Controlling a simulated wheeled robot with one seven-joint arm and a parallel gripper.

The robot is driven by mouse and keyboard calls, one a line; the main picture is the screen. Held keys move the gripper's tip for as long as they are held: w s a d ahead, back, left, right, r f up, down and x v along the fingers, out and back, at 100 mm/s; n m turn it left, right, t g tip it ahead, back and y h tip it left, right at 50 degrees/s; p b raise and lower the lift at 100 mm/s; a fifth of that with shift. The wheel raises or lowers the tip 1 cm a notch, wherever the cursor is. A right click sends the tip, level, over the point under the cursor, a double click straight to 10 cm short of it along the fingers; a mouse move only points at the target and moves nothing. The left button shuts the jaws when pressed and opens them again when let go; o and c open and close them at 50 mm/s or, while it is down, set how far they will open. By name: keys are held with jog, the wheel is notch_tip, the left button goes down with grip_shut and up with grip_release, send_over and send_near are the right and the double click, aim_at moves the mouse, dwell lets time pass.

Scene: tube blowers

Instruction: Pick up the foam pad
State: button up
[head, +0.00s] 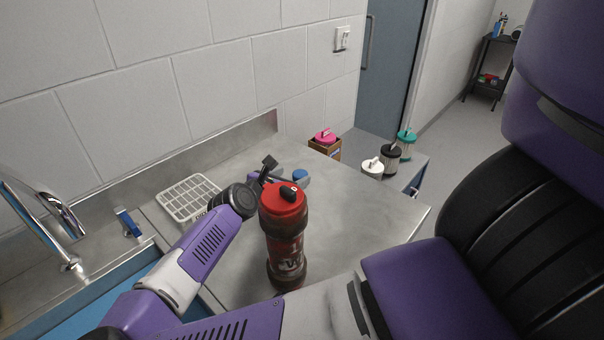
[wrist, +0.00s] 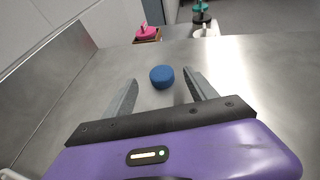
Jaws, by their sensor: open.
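The foam pad (wrist: 162,76) is a small blue round piece on the metal counter. In the wrist view it lies ahead of my gripper (wrist: 158,88), roughly between the lines of the two fingers. The fingers are apart and nothing is between them at the tips. In the head view the blue pad (head: 301,176) shows just beyond my gripper (head: 275,172), partly behind the arm's end. I cannot tell the exact gap between fingertips and pad.
A red bottle (head: 284,235) stands upright on the counter (head: 355,215) close to my arm. A white rack (head: 187,197) lies left, near the sink faucet (head: 62,225). A box with a pink-lidded item (head: 326,138) and several lidded cups (head: 391,158) stand at the back right.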

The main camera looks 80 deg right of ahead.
aim_at(299, 174)
jog(key=p+x, duration=0.1)
jog(key=x, duration=0.5)
jog(key=shift+a+f, duration=0.1)
jog(key=c, duration=1.4)
